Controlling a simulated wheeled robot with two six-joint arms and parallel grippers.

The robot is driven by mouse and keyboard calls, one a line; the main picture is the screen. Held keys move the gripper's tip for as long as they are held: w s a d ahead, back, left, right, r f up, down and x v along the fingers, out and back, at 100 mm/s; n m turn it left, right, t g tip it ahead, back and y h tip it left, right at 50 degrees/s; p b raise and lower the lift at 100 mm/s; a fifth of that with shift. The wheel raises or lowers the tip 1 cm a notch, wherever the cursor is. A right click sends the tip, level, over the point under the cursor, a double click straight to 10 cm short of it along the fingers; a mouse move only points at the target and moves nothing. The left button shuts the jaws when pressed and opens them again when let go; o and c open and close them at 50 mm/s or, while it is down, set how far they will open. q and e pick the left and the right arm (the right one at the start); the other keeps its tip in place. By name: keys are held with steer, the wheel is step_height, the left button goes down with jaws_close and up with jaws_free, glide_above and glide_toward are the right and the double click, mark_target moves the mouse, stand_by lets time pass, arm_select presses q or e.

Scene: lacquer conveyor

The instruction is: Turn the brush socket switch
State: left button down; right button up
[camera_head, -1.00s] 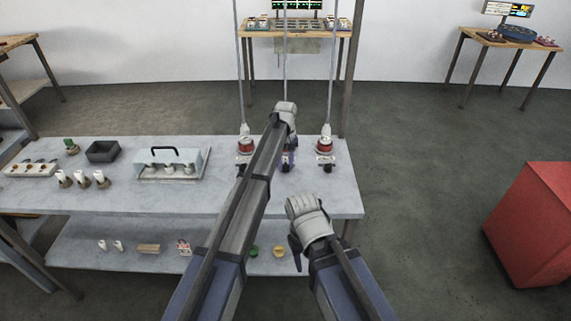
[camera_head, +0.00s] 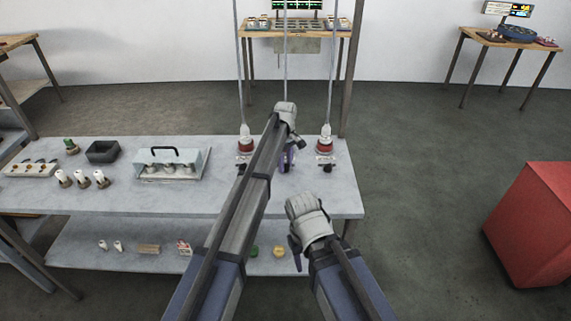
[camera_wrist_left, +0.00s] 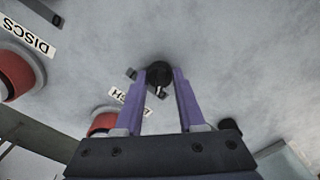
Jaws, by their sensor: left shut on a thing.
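My left gripper (camera_head: 288,160) reaches down to the bench's back right, in front of the hanging cords. In the left wrist view its purple fingers (camera_wrist_left: 160,80) are shut on a small black knob (camera_wrist_left: 158,71) with a light mark on its front. Beside it is a partly covered label (camera_wrist_left: 130,101) ending in "SH", with a red socket (camera_wrist_left: 102,123) partly hidden behind the left finger. In the head view my arm hides the middle socket. My right gripper (camera_head: 295,252) hangs low before the bench's front edge; its jaw opening is unclear.
Red sockets stand left (camera_head: 245,147) and right (camera_head: 325,146) of my left gripper. A "DISCS" label (camera_wrist_left: 30,36) shows in the wrist view. A clear-sided carrier (camera_head: 200,164), dark bin (camera_head: 102,151) and white pegs are on the bench's left half. A red cabinet (camera_head: 535,225) stands right.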

stand_by(0.3)
arm_select(q)
steer(key=c, duration=0.5)
jaws_free()
step_height(320, 180, up, 8)
steer(key=p, duration=0.8)
steer(key=shift+f, duration=0.1)
